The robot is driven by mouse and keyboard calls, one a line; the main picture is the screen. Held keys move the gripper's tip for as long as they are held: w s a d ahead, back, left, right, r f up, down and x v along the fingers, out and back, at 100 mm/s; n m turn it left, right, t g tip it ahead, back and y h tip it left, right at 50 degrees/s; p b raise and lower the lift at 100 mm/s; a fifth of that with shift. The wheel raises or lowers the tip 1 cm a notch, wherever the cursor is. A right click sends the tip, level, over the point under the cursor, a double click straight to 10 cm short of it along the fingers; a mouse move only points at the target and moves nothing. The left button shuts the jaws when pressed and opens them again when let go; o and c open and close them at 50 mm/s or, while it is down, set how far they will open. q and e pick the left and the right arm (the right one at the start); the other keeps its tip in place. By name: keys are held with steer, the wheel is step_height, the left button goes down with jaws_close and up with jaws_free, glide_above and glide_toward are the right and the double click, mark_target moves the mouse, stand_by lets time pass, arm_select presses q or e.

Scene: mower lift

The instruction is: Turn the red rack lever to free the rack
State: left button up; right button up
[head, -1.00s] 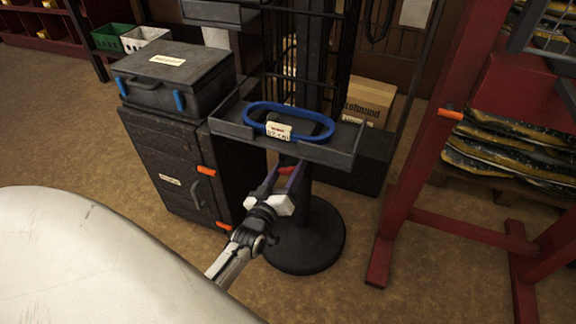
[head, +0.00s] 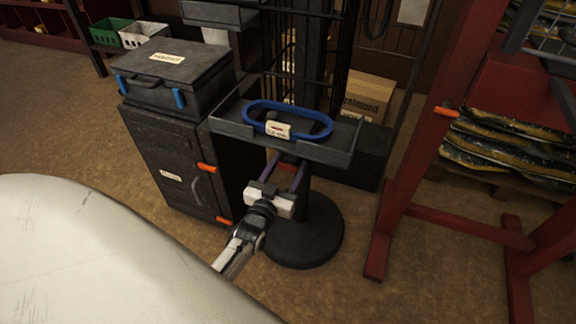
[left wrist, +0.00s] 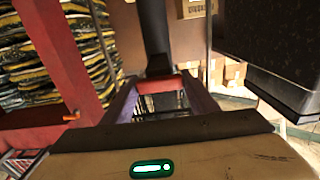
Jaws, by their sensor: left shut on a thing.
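The rack is a dark post (head: 311,62) on a round black base (head: 308,240), with a grey tray (head: 318,149) on it. A blue belt loop (head: 288,108) with a white label (head: 278,130) lies in that tray. My left gripper (head: 288,160) is under the tray's front edge, in front of the post. In the left wrist view, the red lever (left wrist: 156,86) shows between the purple fingers of this gripper (left wrist: 160,90), and they are shut on it. The fingers and tray hide most of the lever in the head view. My right gripper is out of view.
A dark cabinet (head: 182,165) with orange latches, carrying a black case (head: 172,75), stands close left of the rack. A red frame (head: 405,190) with stacked sacks (head: 510,150) stands right. A cardboard box (head: 367,95) is behind. Floor is clear between rack and red frame.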

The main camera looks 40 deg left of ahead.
mark_target(288, 165)
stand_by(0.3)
arm_select(q)
steer(key=o, duration=0.8)
steer(key=shift+o, duration=1.2)
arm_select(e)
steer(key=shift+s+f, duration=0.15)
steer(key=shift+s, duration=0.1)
arm_select(q)
step_height(288, 165, up, 10)
steer(key=p, duration=0.4)
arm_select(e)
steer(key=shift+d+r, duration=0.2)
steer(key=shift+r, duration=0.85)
